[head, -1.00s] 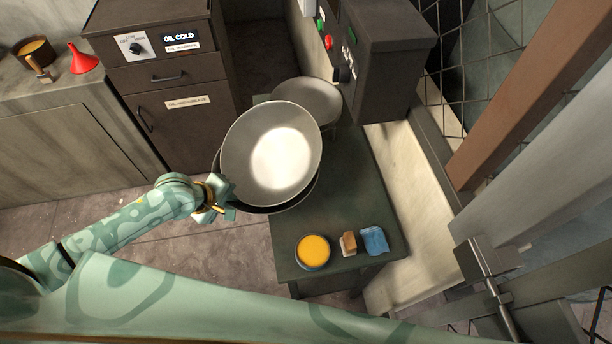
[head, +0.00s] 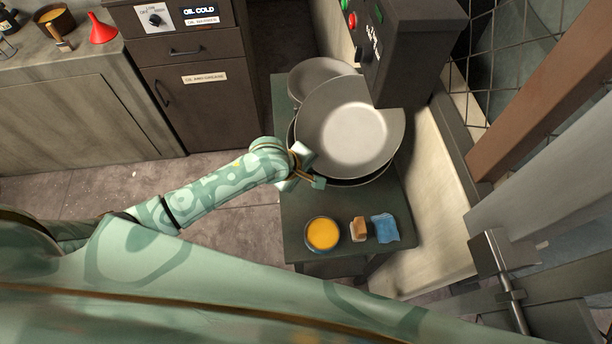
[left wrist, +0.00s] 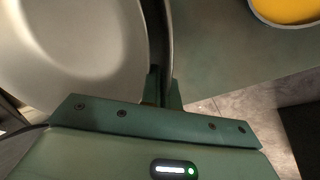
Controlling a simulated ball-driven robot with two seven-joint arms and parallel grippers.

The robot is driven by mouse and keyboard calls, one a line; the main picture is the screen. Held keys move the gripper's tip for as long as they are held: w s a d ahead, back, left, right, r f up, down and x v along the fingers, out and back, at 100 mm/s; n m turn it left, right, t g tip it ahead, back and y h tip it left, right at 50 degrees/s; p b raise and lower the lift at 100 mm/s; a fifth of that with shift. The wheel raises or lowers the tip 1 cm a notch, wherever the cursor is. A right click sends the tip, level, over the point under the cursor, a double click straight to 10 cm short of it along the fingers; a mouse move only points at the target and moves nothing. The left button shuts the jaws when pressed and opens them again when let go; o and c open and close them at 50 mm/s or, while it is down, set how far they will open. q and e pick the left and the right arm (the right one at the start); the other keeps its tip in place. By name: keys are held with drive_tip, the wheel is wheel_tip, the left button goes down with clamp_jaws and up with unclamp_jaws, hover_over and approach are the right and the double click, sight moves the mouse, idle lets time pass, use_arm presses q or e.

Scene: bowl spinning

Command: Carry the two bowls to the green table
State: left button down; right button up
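A large shiny metal bowl (head: 352,125) is over the green table (head: 300,205), tilted. A dark curved rim (head: 362,182) shows beneath it; I cannot tell if this is a second bowl or its outer side. Another grey bowl (head: 312,78) stands at the table's back, partly hidden by the shiny one. My left gripper (head: 318,176) is at the shiny bowl's near left rim. In the left wrist view its fingers (left wrist: 163,92) close around the edge beside the shiny bowl (left wrist: 75,50). The gap to the tabletop is hidden. My right gripper is not in view.
A yellow-filled tin (head: 322,234), a brush (head: 359,229) and a blue cloth (head: 385,228) lie at the table's near end. A dark control box (head: 415,50) overhangs the right side. A wall edge (head: 435,200) runs along the table's right.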

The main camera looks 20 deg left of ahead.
use_arm(q)
wheel_tip(320, 180, down, 3)
drive_tip(key=shift+f+b, duration=0.15)
drive_tip(key=shift+b, duration=0.55)
drive_tip(key=c, duration=2.1)
unclamp_jaws()
drive_tip(key=shift+f, duration=0.15)
drive_tip(key=o, duration=0.4)
drive_tip(key=shift+s+a, duration=0.1)
